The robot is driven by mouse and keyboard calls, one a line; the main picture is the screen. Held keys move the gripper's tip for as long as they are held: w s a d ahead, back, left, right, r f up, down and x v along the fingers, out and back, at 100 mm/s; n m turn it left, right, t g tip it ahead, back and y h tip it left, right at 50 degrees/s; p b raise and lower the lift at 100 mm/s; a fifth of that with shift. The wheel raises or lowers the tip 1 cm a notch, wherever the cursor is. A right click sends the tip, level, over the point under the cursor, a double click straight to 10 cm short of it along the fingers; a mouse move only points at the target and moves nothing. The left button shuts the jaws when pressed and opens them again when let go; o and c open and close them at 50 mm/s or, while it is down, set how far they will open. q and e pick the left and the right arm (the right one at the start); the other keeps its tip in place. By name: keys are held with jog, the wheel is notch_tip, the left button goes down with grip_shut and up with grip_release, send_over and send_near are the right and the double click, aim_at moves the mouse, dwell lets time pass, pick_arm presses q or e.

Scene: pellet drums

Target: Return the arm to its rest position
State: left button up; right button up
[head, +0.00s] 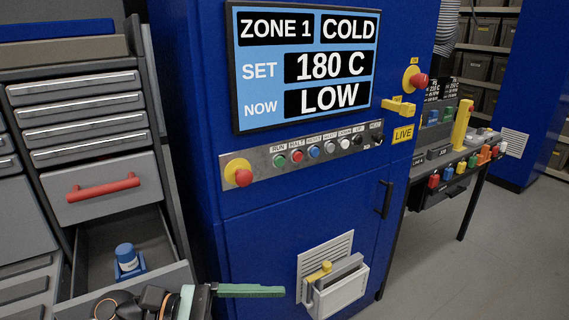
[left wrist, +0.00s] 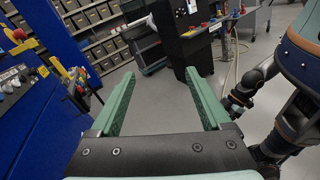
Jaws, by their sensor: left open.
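My left gripper (head: 250,291) shows at the bottom of the head view, in front of the blue cabinet, with a green finger pointing right. In the left wrist view the left gripper (left wrist: 157,74) is open, its two green fingers wide apart with nothing between them but floor behind. A dark arm link with an orange ring (left wrist: 300,45), likely of my right arm, stands at the right of the left wrist view. I cannot make out the right gripper.
The blue cabinet (head: 290,205) has a display, buttons and a white box (head: 338,290) low on its front. At left an open drawer (head: 150,240) holds a blue knob-like part (head: 126,258). A bench (head: 470,160) stands at right. Grey floor (head: 470,270) is clear.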

pick_arm(q)
jog(key=w+a+f+n+t+y, duration=0.35)
jog(key=f+n+t, duration=0.35)
jog(key=n, duration=1.1)
jog(key=w+a+f+n+t+y, duration=0.35)
jog(key=n+t, duration=0.55)
jog(key=n, duration=0.8)
jog(key=s+a+f+n+g+y, duration=0.3)
jog(key=s+f+n, duration=0.5)
jog(key=f, duration=0.4)
jog(key=s+a+f+n+g+y, duration=0.4)
jog(key=s+f+n, duration=0.4)
jog(key=f+n, duration=0.3)
notch_tip(320, 180, down, 2)
jog(key=shift+f+g+y, duration=0.2)
jog(key=shift+g+y, duration=0.2)
jog(key=shift+y, duration=0.3)
